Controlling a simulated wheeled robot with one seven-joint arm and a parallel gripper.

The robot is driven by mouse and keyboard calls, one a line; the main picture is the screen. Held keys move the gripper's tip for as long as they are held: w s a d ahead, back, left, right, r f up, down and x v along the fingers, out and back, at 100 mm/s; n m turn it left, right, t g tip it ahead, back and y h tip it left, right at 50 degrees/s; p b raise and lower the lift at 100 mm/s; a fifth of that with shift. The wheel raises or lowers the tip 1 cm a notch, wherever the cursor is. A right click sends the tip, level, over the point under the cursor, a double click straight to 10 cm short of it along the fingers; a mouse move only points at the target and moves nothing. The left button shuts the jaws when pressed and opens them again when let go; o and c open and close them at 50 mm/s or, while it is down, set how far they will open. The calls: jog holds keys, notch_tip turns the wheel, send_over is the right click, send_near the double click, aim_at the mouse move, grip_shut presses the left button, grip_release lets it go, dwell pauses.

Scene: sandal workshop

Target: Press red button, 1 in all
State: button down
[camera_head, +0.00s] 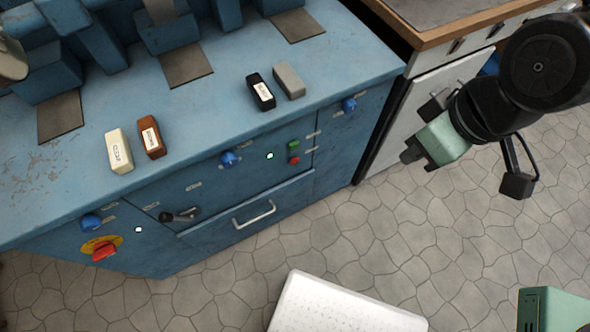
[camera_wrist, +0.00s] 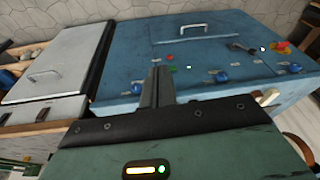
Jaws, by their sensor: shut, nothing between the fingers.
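A small red button (camera_head: 294,160) is on the front panel of the blue workbench, just below a green button (camera_head: 293,145) and right of a lit white lamp. The red button also shows in the wrist view (camera_wrist: 170,57), just beyond and right of the fingertips. A larger red knob (camera_head: 104,251) on a yellow plate is at the panel's left end. My gripper (camera_head: 408,158) is shut and empty, in the air right of the bench front and apart from the button. Its dark fingers (camera_wrist: 157,70) point at the panel in the wrist view.
Blue knobs (camera_head: 229,159) and a black switch handle (camera_head: 180,215) stick out of the panel. A drawer handle (camera_head: 254,214) is below. Labelled blocks (camera_head: 151,137) lie on the bench top. A white box (camera_head: 345,305) stands in front. Floor between is clear.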

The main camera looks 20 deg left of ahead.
aim_at(294, 160)
jog(key=a+f+n+t+y+b, duration=0.1)
jog(key=a+f+b, duration=0.3)
jog(key=f, duration=0.8)
jog(key=w+a+f+n+y+b, duration=0.1)
jog(key=a+f+n+y+b, duration=0.2)
jog(key=f+b, duration=0.4)
jog(key=w+a+f+n+t+y+b, duration=0.1)
jog(key=a+f+b, duration=0.4)
jog(key=f, duration=1.2)
jog(key=shift+a+n+t+y+b, duration=0.3)
jog(key=shift+a+n+y+b, duration=0.1)
jog(key=shift+n+b, duration=0.1)
jog(key=shift+w+r, duration=0.1)
jog(key=w+a, duration=0.5)
jog(key=a, duration=0.1)
jog(key=shift+w+a, duration=0.35)
jog(key=shift+w+a, duration=0.3)
